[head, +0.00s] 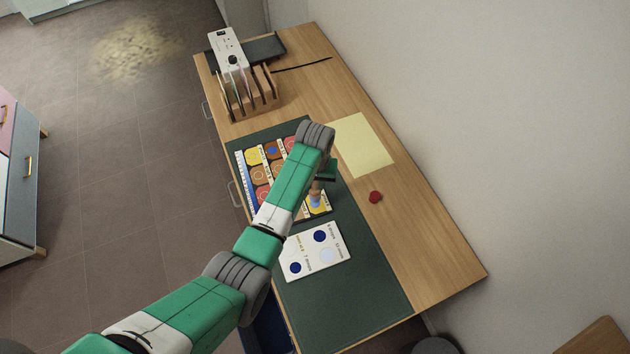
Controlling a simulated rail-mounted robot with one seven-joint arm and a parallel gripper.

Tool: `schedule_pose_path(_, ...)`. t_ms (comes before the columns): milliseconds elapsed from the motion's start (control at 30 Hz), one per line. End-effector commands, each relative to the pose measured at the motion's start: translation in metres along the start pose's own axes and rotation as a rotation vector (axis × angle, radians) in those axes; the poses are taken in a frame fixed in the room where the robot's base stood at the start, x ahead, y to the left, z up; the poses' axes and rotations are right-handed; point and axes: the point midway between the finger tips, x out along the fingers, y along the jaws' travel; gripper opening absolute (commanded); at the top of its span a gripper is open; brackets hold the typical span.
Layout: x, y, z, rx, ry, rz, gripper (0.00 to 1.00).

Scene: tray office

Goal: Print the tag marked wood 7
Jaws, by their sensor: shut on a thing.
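My gripper (317,187) points down over the right front part of a tray (330,212) of coloured round pads. It is shut on a small tan and blue thing (315,199), perhaps a stamp. This thing is above or on a yellow pad at the tray's near right corner; I cannot tell if they touch. A white card (312,264) lies just in front of the tray on the green mat (350,295). It bears dark blue discs, one pale disc and small lettering that I cannot read surely. My arm hides part of the tray.
A wooden rack (263,102) with upright plates stands at the back left of the desk. A white box with a dark knob (227,58) and a black tray (265,47) are behind it. A yellow sheet (362,145) and a red lump (375,197) lie right of the mat.

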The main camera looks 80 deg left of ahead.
Motion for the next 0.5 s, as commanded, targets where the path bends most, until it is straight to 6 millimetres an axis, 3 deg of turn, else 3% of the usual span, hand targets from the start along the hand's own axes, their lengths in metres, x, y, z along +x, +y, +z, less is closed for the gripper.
schedule_pose_path(33,-0.01,0.0,0.0,0.0,0.0,0.0,0.0)
schedule_pose_path(233,-0.028,0.0,0.0,0.0,0.0,0.001,0.0)
schedule_pose_path(500,-0.027,0.0,-0.001,0.0,0.001,0.0,0.0)
